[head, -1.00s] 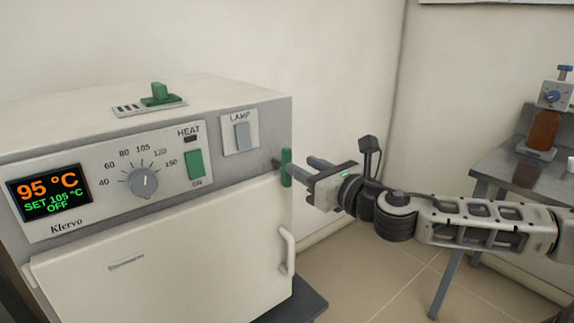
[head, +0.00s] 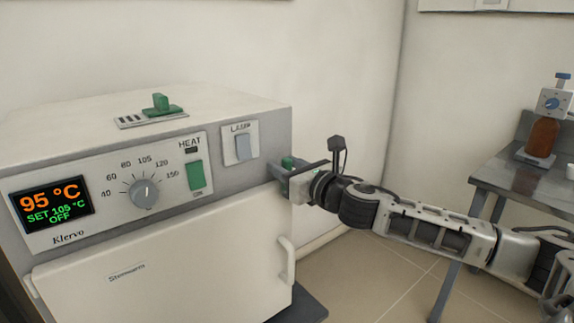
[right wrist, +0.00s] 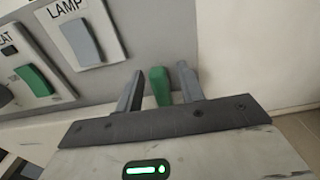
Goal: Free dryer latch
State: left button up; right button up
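The dryer (head: 230,120) is a white and grey cabinet with its door (head: 170,265) shut. Its green latch (head: 288,162) is at the right front edge, partly hidden by my right gripper (head: 282,178). In the right wrist view the latch (right wrist: 160,86) stands between the two grey fingers of the right gripper (right wrist: 159,84). A gap shows on both sides of it, so the gripper is open around the latch. My left gripper is out of view.
The display (head: 50,206) reads 95 °C, set 105 °C, OFF. A dial (head: 144,193), a green heat switch (head: 195,176) and a lamp switch (head: 243,147) are on the panel. A grey table (head: 500,176) with a brown bottle (head: 543,138) stands at right.

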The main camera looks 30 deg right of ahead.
grip_shut()
